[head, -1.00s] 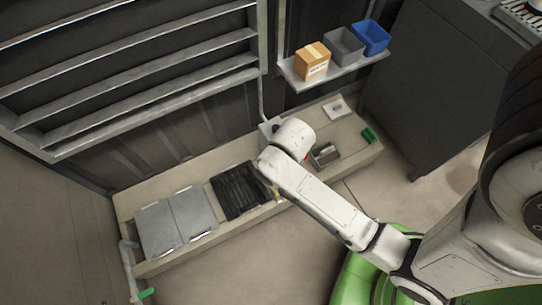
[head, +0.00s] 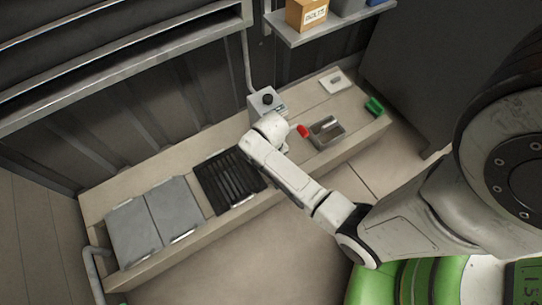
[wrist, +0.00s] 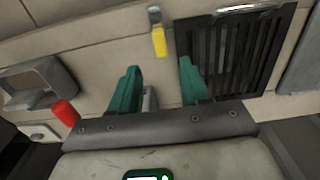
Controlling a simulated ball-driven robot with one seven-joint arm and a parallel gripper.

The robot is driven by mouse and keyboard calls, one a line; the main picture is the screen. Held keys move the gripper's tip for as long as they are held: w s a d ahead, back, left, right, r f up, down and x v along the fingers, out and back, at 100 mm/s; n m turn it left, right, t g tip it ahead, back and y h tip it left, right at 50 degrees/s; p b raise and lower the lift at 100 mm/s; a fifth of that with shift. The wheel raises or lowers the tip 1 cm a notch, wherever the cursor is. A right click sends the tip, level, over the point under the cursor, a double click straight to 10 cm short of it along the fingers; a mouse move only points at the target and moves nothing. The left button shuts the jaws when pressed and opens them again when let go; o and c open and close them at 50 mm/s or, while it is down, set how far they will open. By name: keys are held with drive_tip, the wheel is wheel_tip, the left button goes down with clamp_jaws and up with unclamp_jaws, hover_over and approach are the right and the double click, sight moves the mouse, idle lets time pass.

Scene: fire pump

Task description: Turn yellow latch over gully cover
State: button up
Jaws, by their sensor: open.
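The yellow latch (wrist: 159,40) hangs from a small metal bracket beside the gully cover, in the wrist view. The gully cover is a black slatted grate (wrist: 232,52) just to the right of the latch; it also shows in the head view (head: 228,180), left of my wrist. My gripper (wrist: 158,75) has two teal fingers, apart with nothing held between them. In the wrist picture the latch lies above the gap between the fingertips, apart from them. In the head view my arm hides the fingers, and I cannot make out the latch.
A red-tipped handle (wrist: 65,112) is left of my fingers. A metal basin (head: 325,132), a grey box with a black knob (head: 266,101) and a green object (head: 374,106) are on the bench. Grey panels (head: 155,222) lie left of the grate. A shelf (head: 325,25) overhangs behind.

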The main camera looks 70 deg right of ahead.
wheel_tip(320, 180, down, 9)
drive_tip(key=b, duration=0.4)
clamp_jaws()
idle(0.4)
